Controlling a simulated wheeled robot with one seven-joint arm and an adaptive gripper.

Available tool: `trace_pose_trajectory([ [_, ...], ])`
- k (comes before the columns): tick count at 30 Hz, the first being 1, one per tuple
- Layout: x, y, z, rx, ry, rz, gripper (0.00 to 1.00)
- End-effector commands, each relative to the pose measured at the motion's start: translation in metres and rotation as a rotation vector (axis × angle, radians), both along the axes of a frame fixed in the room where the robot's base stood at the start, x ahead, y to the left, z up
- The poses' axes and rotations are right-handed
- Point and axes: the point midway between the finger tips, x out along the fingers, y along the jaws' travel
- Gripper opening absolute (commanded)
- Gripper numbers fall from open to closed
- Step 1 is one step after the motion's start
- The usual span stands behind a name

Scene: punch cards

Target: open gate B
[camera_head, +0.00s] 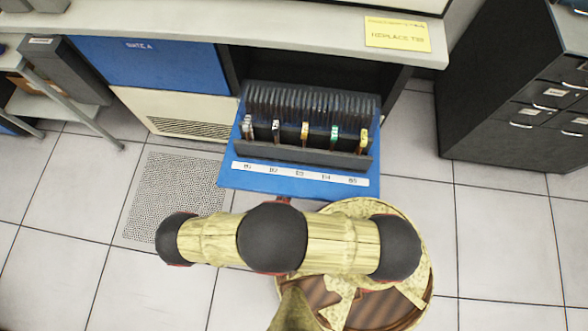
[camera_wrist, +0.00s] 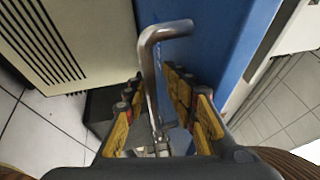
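A blue gate (camera_head: 290,186) is pulled out from under the counter. It carries a rack of dark cards, and a white strip with several labels that seem to read B1 to B5 runs along its near edge. In the wrist view a bent metal handle (camera_wrist: 150,75) stands off a blue panel (camera_wrist: 222,45). My gripper (camera_wrist: 153,90) has its fingers on either side of this handle, with some space beside the bar, so it looks open. In the head view my arm hides the gripper and the handle.
A blue panel labelled GATE A (camera_head: 150,65) is closed at the left, above a cream vented panel (camera_head: 175,112). A yellow note (camera_head: 397,34) lies on the counter (camera_head: 280,25). Dark drawer cabinets (camera_head: 520,90) stand at the right. Tiled floor (camera_head: 500,240) is clear at the right.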

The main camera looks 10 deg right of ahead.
Motion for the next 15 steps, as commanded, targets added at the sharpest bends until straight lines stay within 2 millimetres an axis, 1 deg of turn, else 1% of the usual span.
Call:
trace_pose_trajectory([
  [15, 0.004, 0.012, -0.030, 0.001, -0.001, 0.000, 0.28],
])
